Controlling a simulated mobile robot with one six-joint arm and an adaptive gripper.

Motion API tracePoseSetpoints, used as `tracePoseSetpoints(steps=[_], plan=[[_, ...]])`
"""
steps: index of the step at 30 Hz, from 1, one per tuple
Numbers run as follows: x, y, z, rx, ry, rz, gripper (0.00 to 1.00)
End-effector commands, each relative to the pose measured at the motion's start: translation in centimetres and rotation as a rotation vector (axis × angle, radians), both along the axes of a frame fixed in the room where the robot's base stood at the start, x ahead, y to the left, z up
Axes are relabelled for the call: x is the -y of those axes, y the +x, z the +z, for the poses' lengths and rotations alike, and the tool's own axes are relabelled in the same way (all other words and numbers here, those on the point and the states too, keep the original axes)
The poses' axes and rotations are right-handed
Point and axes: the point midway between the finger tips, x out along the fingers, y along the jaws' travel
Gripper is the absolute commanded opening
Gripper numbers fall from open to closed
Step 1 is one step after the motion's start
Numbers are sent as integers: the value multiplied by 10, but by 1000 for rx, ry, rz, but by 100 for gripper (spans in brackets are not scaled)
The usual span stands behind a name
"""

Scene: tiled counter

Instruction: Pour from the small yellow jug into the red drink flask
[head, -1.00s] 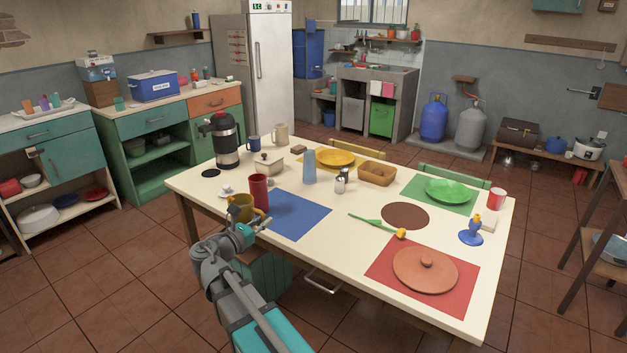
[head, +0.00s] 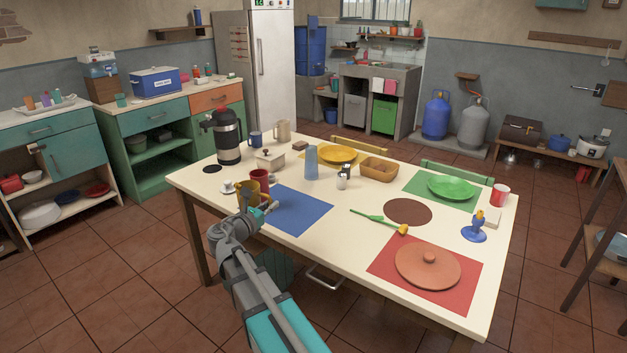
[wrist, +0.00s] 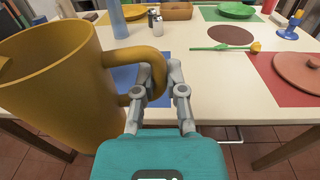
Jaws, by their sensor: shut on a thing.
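The small yellow jug (head: 246,193) is held at the table's near left corner. My gripper (head: 264,210) is shut on its handle, which shows in the wrist view (wrist: 158,72) between the fingers (wrist: 157,97). The jug body (wrist: 60,85) fills the left of the wrist view. The red drink flask (head: 261,175) stands just behind the jug in the head view, its lower part hidden by it. I cannot tell whether jug and flask touch, or what is inside either. The flask does not show in the wrist view.
A blue mat (head: 300,210) lies right of the jug. A white cup (head: 227,187) is close on its left. A lidded pot (head: 270,158), a tall blue bottle (head: 311,162) and shakers (head: 343,177) stand behind. The white tabletop (head: 345,230) is clear right of the mat.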

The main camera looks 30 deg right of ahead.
Motion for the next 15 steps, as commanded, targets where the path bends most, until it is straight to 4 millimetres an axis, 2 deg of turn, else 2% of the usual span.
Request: tracePoseSetpoints(steps=[1, 6, 15], plan=[[13, 16, -6, 0, 0, 17, 0], [52, 59, -18, 0, 2, 102, 0], [131, 123, -39, 1, 5, 255, 0]])
